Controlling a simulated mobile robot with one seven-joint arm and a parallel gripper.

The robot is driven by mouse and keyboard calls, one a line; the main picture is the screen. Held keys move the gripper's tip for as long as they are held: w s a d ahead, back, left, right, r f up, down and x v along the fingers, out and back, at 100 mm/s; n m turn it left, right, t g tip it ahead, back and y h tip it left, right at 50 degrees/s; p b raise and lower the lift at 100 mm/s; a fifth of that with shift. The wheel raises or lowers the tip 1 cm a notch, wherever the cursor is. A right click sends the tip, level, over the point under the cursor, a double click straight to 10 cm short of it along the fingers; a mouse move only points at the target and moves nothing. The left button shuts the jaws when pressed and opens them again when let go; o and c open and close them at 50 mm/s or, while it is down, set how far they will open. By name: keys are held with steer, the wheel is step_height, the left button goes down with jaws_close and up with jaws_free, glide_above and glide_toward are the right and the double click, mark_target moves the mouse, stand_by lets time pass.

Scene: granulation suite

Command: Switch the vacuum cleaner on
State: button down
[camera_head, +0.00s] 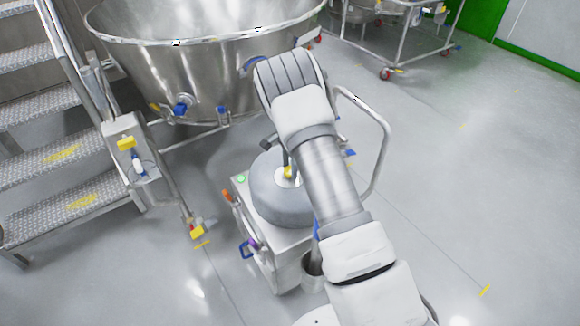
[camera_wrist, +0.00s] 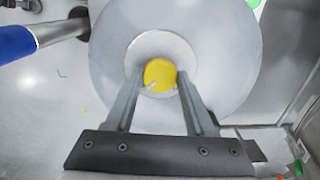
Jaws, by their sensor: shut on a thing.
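The vacuum cleaner (camera_head: 277,208) stands on the floor, with a grey dome on a metal cart and a curved handle rail at the right. On top of the dome is a yellow knob (camera_head: 289,172) on a pale round plate. In the wrist view the yellow knob (camera_wrist: 160,73) shows a small pale mark at its lower left. My gripper (camera_wrist: 159,78) is shut on the knob, one finger at each side. In the head view my arm hides most of the gripper and part of the dome.
A large steel vessel (camera_head: 200,75) stands behind the cleaner. Metal stairs (camera_head: 40,150) and a post with a small box are at the left. A wheeled steel frame (camera_head: 395,45) is at the back right. The floor at the right is clear.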

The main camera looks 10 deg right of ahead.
steer(key=shift+c, duration=1.3)
jaws_free()
steer(key=shift+r, duration=0.1)
step_height(320, 180, up, 17)
steer(key=p, duration=0.3)
steer(key=shift+r, duration=0.15)
steer(key=s+r+n+t+p, duration=0.1)
steer(key=s+r+n+p, duration=0.1)
steer(key=s+r, duration=0.45)
steer(key=s+r+n+t+y+p, duration=0.1)
steer(key=s+r+n+p, duration=0.15)
steer(key=r, duration=0.65)
steer(key=s+r+n+t+p, duration=0.1)
steer(key=s+r+n, duration=0.1)
steer(key=s+r, duration=0.5)
steer(key=s+r+n+t+p, duration=0.1)
steer(key=s+r+n, duration=0.3)
steer(key=s, duration=0.5)
steer(key=s+r+n+t+h+p, duration=0.1)
steer(key=s+r+n+p, duration=0.3)
steer(key=s, duration=0.6)
steer(key=shift+s+r+t, duration=0.2)
steer(key=shift+s+t, duration=0.1)
